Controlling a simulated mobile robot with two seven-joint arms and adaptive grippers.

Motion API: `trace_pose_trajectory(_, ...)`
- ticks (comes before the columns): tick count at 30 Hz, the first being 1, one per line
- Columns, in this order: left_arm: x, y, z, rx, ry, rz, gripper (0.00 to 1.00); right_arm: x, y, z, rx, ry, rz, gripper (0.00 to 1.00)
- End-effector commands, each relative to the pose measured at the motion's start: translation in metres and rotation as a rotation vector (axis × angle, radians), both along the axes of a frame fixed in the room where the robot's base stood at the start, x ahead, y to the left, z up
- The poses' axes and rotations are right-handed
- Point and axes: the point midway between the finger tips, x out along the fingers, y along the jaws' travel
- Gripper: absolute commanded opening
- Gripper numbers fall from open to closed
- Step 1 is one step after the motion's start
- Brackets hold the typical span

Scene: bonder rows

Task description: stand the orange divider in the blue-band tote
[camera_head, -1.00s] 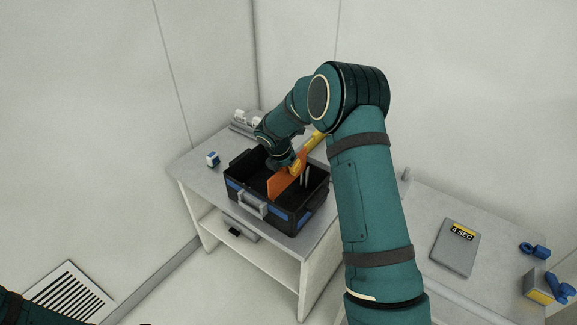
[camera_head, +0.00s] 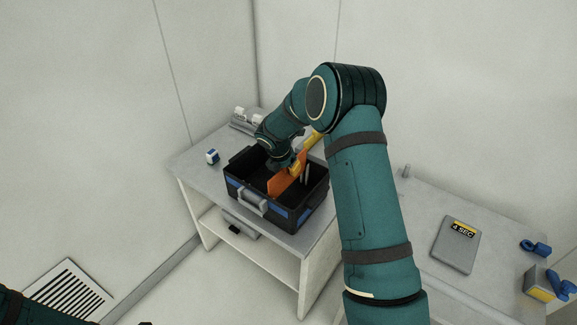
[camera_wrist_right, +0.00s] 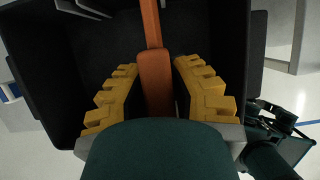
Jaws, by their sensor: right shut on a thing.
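The blue-band tote (camera_head: 297,223) is a black open box with blue bands and a grey front handle, on the white bench. The orange divider (camera_head: 279,187) is upright inside the tote, its upper part showing above the near rim. It also shows in the right wrist view (camera_wrist_right: 152,62), running up between the yellow fingers. My right gripper (camera_head: 294,170) is shut on the divider, over the tote; it also shows in the right wrist view (camera_wrist_right: 155,90). The divider's bottom edge is hidden, so I cannot tell whether it touches the floor. My left gripper is out of view.
A small blue-and-white item (camera_head: 212,157) is on the bench left of the tote. Grey-white parts (camera_head: 240,116) stand at the back. The right-hand table holds a grey plate marked "4 SEC" (camera_head: 456,247) and blue parts (camera_head: 536,248).

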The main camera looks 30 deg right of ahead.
Motion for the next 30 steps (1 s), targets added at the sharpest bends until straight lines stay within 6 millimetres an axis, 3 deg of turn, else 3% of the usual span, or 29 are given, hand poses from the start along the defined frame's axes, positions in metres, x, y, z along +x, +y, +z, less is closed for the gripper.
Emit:
trace_pose_trajectory(9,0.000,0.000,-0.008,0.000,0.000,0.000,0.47,0.000,0.000,-0.014,-0.001,0.000,0.000,0.00)
trace_pose_trajectory(30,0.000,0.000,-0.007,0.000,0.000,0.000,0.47,0.000,0.000,-0.014,-0.001,0.000,0.000,0.00)
